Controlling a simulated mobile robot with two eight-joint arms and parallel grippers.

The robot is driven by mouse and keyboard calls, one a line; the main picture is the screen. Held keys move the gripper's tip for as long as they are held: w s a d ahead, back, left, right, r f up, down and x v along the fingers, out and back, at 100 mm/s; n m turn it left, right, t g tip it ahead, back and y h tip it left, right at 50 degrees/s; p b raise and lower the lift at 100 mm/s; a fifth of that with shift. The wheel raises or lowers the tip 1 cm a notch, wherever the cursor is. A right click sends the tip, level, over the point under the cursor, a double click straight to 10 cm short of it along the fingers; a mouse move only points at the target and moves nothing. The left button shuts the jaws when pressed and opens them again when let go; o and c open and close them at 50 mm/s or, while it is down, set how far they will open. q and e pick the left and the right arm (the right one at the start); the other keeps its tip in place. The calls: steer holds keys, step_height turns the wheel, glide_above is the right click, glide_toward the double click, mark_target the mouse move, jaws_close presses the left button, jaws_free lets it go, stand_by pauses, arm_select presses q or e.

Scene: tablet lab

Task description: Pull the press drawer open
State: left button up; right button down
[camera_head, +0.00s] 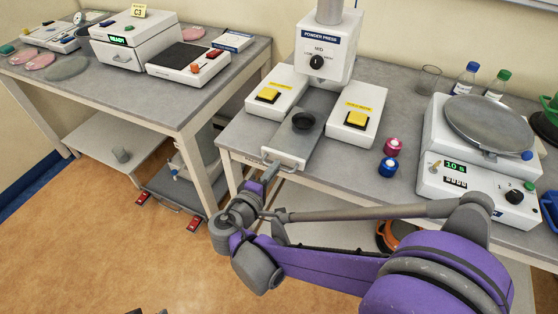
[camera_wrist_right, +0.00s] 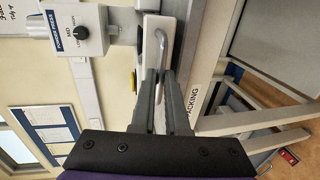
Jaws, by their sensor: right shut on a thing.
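The powder press (camera_head: 327,45) stands at the back of the right-hand table. Its drawer (camera_head: 312,108) is a grey slide with a black round die (camera_head: 303,121), lying between two white button boxes. The slide shows in front of the press head, with its pale front (camera_head: 288,156) at the table's front edge. My right gripper (camera_head: 269,174) is shut on the metal drawer handle (camera_wrist_right: 162,45); the right wrist view shows its fingers (camera_wrist_right: 160,78) at the bar. Small dark tips at the bottom edge of the head view may be my left gripper (camera_head: 148,311); its state is unclear.
Yellow-button boxes (camera_head: 268,96) (camera_head: 356,118) flank the slide. Another table (camera_head: 195,95) is at left. The floor (camera_head: 110,230) before the tables is mostly clear.

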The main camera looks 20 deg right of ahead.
stand_by(0.3)
steer(key=c, duration=0.9)
jaws_free()
steer(key=shift+s+a, duration=0.1)
steer(key=shift+a, duration=0.05)
steer(key=v, duration=1)
steer(key=shift+s+a+r, duration=0.1)
steer(key=shift+s+a, duration=0.1)
steer(key=shift+s, duration=0.05)
